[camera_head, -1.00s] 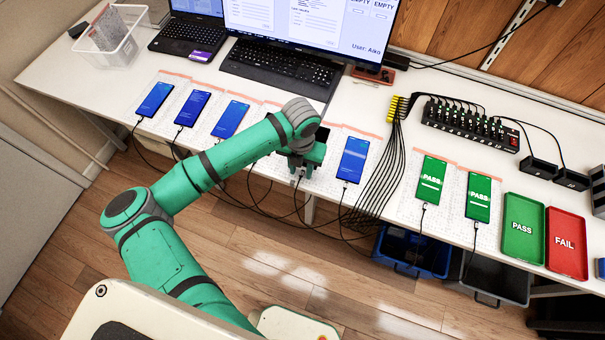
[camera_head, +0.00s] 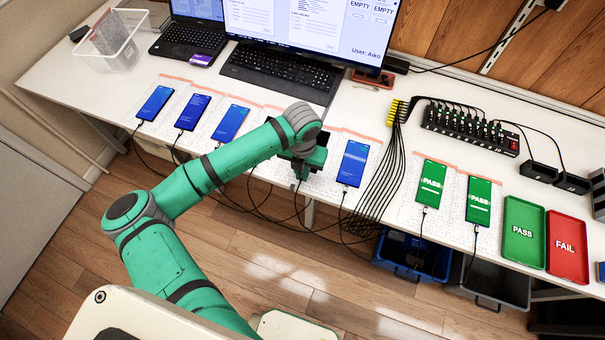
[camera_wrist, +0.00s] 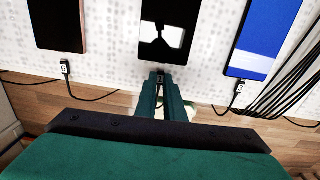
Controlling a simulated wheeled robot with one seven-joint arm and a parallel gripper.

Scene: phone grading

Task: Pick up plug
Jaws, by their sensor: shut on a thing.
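A small dark plug (camera_wrist: 160,77) with a pale label sits between the fingertips of my gripper (camera_wrist: 160,84) in the wrist view. The gripper is shut on it. The plug is at the lower edge of a dark-screened phone (camera_wrist: 170,22); I cannot tell whether it is still seated in the phone. In the head view my gripper (camera_head: 301,172) is at the front edge of the table, and the plug is too small to make out there. My arm hides part of this phone's mat.
A phone (camera_wrist: 57,22) with its own plug (camera_wrist: 65,68) lies to the left, and a blue-screened phone (camera_wrist: 262,38) with a plug (camera_wrist: 239,88) to the right. Black cables (camera_head: 375,195) hang over the table edge. Green (camera_head: 524,251) and red (camera_head: 567,262) trays stand at the right.

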